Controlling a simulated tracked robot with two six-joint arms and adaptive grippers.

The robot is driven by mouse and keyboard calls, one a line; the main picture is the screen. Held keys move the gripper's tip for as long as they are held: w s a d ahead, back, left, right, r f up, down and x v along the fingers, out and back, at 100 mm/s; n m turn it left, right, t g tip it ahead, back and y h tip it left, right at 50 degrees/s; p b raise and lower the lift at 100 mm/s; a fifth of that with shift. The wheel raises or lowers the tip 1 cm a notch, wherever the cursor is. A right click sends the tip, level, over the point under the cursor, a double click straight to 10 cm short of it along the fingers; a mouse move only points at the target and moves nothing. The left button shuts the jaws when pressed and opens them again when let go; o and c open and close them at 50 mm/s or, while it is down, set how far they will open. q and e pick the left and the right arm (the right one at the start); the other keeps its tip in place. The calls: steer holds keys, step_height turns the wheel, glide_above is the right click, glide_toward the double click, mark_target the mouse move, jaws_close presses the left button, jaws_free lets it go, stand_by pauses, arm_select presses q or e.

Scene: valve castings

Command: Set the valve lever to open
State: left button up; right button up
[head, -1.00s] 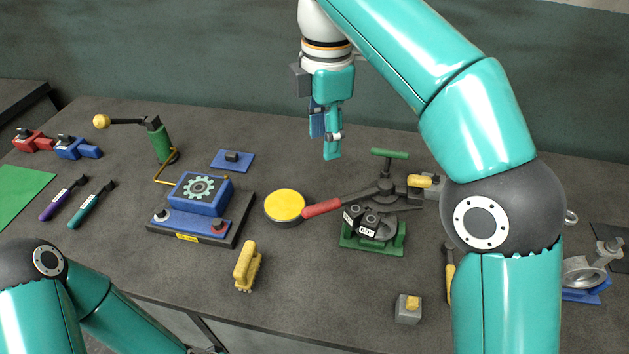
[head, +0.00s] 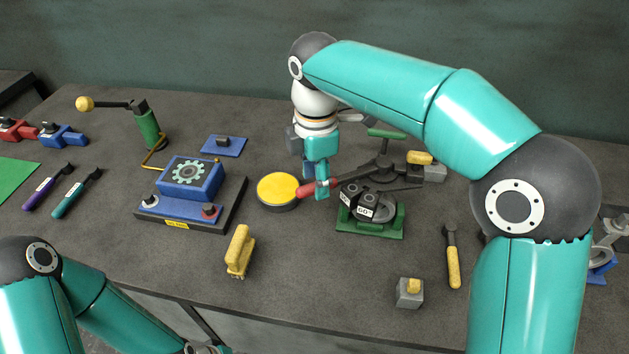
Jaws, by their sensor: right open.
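A lever with a red grip (head: 306,189) and a dark arm reaches left from a dark fixture on a green base (head: 375,229). White labels with markings show on the fixture's dark blocks. My right gripper (head: 316,186) points down at the red grip, close to its outer end. Its fingers are open, and one overlaps the grip in the picture; whether they touch it I cannot tell. My left arm shows at the lower left, but its gripper is out of view.
A round yellow-topped disc (head: 278,189) lies just left of the red grip. A blue gear-marked box (head: 191,179) stands further left, near a green post (head: 147,126) with a yellow-knobbed arm. A yellow brush (head: 239,250) and a yellow-handled tool (head: 453,262) lie in front.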

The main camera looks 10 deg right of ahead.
steer(key=shift+f, duration=0.5)
jaws_close()
